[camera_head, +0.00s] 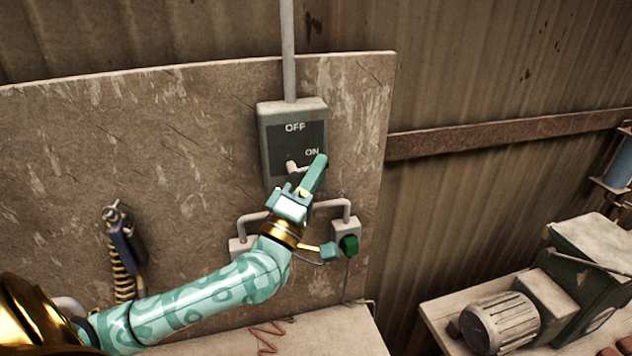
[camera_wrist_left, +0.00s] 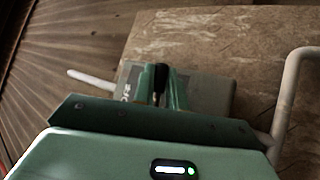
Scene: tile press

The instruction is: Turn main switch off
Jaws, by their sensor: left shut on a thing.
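The main switch is a grey box (camera_head: 272,145) on the wall board, with OFF at the top of its dark face and ON lower right. My left gripper (camera_head: 309,174) is at the lower front of the box, shut on the lever. In the left wrist view the box (camera_wrist_left: 212,92) lies beyond the fingers, and a dark handle end (camera_wrist_left: 160,76) shows between them. The fingers hide part of the lever. My right gripper is not in view.
A conduit (camera_head: 289,50) rises from the box. Below it are outlets with bent pipes and a green plug (camera_head: 349,244). A dark tool with a striped cord (camera_head: 122,245) hangs at left. A motor (camera_head: 499,322) stands on a bench at lower right.

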